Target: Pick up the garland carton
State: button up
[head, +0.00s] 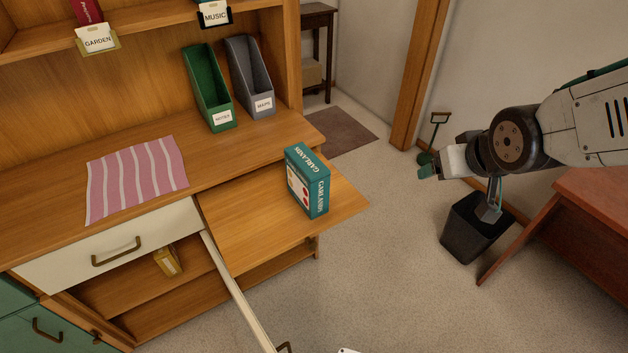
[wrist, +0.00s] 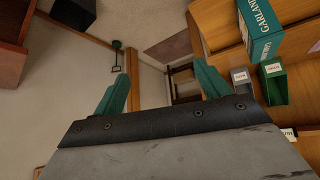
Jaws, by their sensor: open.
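The garland carton (head: 307,184) is a teal box with white lettering and a pale front panel with red dots. It stands upright on the pull-out wooden shelf of the cabinet in the head view. In the wrist view the carton (wrist: 262,28) is at the upper right, cut off by the frame edge. My gripper (head: 430,171) is to the right of the carton, well apart from it, over the floor. In the wrist view its two green fingers (wrist: 162,88) are spread with nothing between them.
A green file holder (head: 207,88) and a grey one (head: 249,78) stand behind on the cabinet top. A striped pink cloth (head: 135,178) lies left. A black bin (head: 473,228) and reddish desk (head: 575,225) are at right. Open floor lies between cabinet and bin.

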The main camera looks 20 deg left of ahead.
jog(key=w+a+f+n+t+y, duration=0.15)
jog(key=a+f, duration=0.35)
jog(key=a, duration=0.5)
jog(key=n+y, duration=0.3)
jog(key=y, duration=0.2)
send_near(310, 167)
jog(key=f, duration=0.2)
jog(key=w+f, duration=0.1)
jog(key=f, duration=0.3)
jog(key=shift+w+f, duration=0.3)
jog(key=shift+w+a+r+t+y, duration=0.15)
jog(key=shift+a+r+t+y, duration=0.2)
jog(key=shift+r, duration=0.25)
jog(key=shift+w+a+r+t+y, duration=0.2)
jog(key=shift+r+y, duration=0.2)
jog(key=shift+r, duration=0.15)
jog(key=shift+a+r, duration=0.2)
jog(key=shift+w+a+y, duration=0.2)
jog(key=shift+a+y, duration=0.05)
jog(key=shift+y, duration=0.05)
jog(key=x, duration=0.7)
jog(key=shift+w+f, duration=0.15)
